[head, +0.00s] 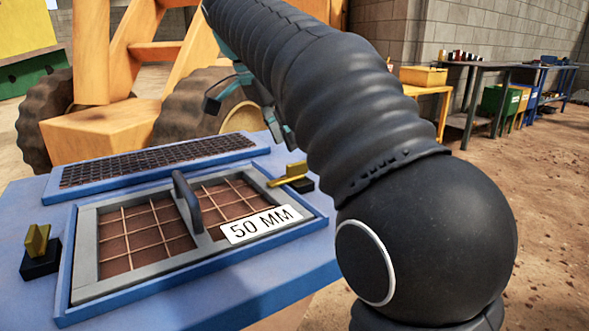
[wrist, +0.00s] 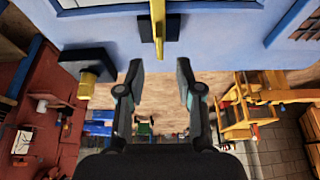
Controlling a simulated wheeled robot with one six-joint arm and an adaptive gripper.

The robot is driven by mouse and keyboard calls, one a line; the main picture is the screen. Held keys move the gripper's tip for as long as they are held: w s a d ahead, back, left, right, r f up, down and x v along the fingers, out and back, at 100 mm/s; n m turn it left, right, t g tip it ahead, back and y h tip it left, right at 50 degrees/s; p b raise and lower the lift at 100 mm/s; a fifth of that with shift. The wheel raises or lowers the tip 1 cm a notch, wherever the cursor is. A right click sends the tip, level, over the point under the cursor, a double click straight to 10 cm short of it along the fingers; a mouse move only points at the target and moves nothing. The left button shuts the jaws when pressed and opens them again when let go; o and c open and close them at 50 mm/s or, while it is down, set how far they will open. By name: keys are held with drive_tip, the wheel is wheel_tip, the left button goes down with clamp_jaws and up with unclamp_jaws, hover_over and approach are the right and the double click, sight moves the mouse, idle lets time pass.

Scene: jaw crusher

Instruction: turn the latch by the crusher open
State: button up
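In the head view, a yellow latch (head: 288,175) on a black block sits at the right edge of the framed screen, its lever lying toward the screen. A second yellow latch (head: 37,243) stands on a black block at the left. In the wrist view, a narrow yellow lever (wrist: 158,28) shows at top centre over a dark block. My gripper (wrist: 160,68) is open and empty, with the lever beyond its fingertips, roughly in line with the gap. No contact shows. In the head view my arm hides most of the gripper; some teal parts show.
The screen (head: 150,225) has a grey frame, a raised handle (head: 187,203) and a "50 MM" plate (head: 260,224), inside a blue housing (head: 200,298). A dark block with a yellow piece (wrist: 88,68) is left in the wrist view. An orange machine (head: 105,125) stands behind; floor at right is open.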

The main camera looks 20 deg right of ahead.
sight(296, 163)
drive_tip(key=b+x, duration=0.1)
drive_tip(key=x, duration=0.5)
drive_tip(key=shift+d+f+b, duration=0.1)
drive_tip(key=shift+f+b, duration=0.15)
drive_tip(key=shift+b, duration=0.05)
clamp_jaws()
